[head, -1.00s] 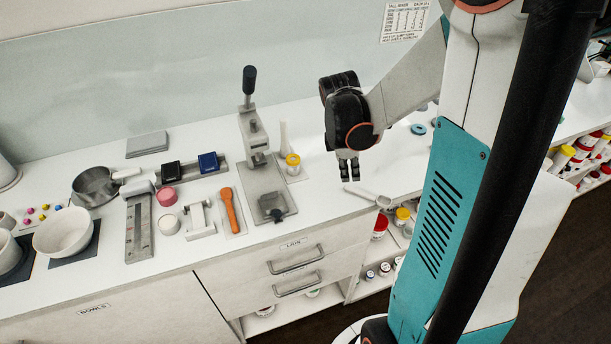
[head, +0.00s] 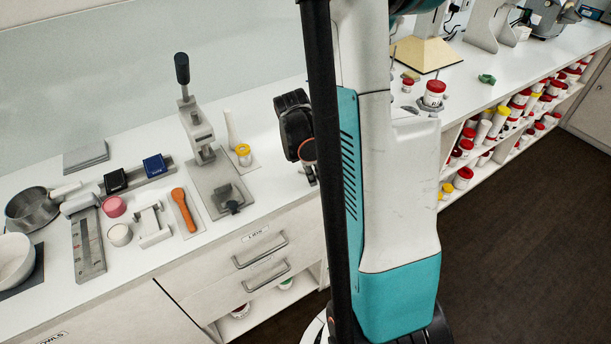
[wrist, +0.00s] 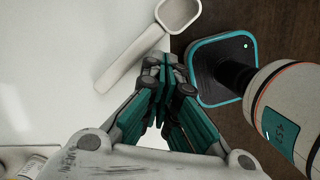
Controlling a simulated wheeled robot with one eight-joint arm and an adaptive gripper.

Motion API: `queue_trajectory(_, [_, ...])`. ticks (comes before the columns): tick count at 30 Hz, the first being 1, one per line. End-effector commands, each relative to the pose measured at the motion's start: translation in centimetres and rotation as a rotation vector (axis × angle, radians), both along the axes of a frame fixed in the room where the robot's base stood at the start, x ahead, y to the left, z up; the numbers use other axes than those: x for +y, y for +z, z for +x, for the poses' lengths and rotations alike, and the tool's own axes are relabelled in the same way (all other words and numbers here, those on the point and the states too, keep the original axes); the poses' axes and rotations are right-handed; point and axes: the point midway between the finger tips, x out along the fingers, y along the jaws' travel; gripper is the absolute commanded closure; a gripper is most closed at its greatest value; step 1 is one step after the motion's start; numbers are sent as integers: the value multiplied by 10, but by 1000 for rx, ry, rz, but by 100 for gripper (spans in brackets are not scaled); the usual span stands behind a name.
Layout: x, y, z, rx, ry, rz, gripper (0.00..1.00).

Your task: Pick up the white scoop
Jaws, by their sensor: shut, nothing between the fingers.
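The white scoop (wrist: 134,57) lies on the white bench top in the wrist view, its handle slanting from lower left up to the bowl (wrist: 178,14) at the top, near the bench edge. In the head view my arm and column hide it. My gripper (wrist: 164,66) is shut and empty. In the wrist picture its fingertips overlap the area just beside the handle and below the bowl; I cannot tell the height gap between them. In the head view my gripper (head: 311,176) is partly hidden behind the dark column, pointing down over the bench.
Drawers (head: 262,262) are below the bench front. Shelves of lidded jars (head: 500,125) are at right. The dark floor (head: 520,230) is clear.

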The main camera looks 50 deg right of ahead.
Motion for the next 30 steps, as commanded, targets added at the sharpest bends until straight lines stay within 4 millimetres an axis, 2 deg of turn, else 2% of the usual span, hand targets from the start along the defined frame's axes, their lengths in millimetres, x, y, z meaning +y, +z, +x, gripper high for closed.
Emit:
queue_trajectory(6, [-11,0,-6,0,0,0,100])
queue_trajectory(17, [-13,1,-7,0,0,0,100])
queue_trajectory(25, [-38,0,-21,0,-3,0,100])
queue_trajectory(30, [-41,0,-22,0,0,0,100])
